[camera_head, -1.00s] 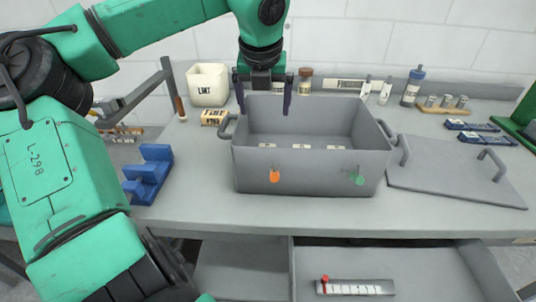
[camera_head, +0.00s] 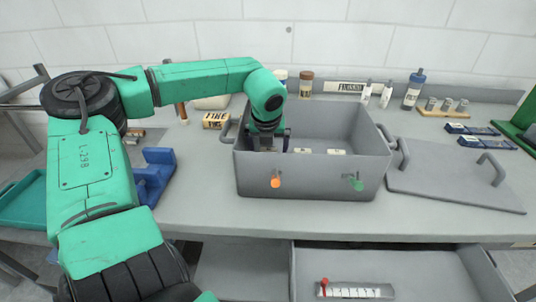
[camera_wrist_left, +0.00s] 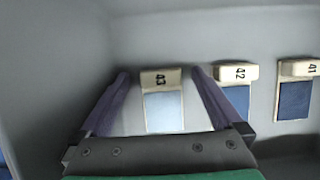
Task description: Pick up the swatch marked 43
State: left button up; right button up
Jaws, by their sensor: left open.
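The swatch marked 43 (camera_wrist_left: 162,102) shows in the left wrist view as a cream tab over a pale blue square. It lies inside the grey washer tub (camera_head: 310,176), at its left end. My left gripper (camera_wrist_left: 160,76) is open, with one finger on each side of the 43 tab; I cannot tell whether they touch it. In the head view my left gripper (camera_head: 270,143) reaches down into the tub and hides that swatch. Beside it are swatch 42 (camera_wrist_left: 235,92) and swatch 41 (camera_wrist_left: 295,92), both darker blue. My right gripper is not in view.
The tub walls stand close around my left gripper. The grey lid (camera_head: 455,184) lies right of the tub, a blue holder (camera_head: 155,172) left of it. An open drawer (camera_head: 400,268) below holds a strip with a red marker (camera_head: 324,284).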

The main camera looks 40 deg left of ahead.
pick_arm(q)
jog(key=c, duration=1.4)
jog(key=shift+r, duration=0.15)
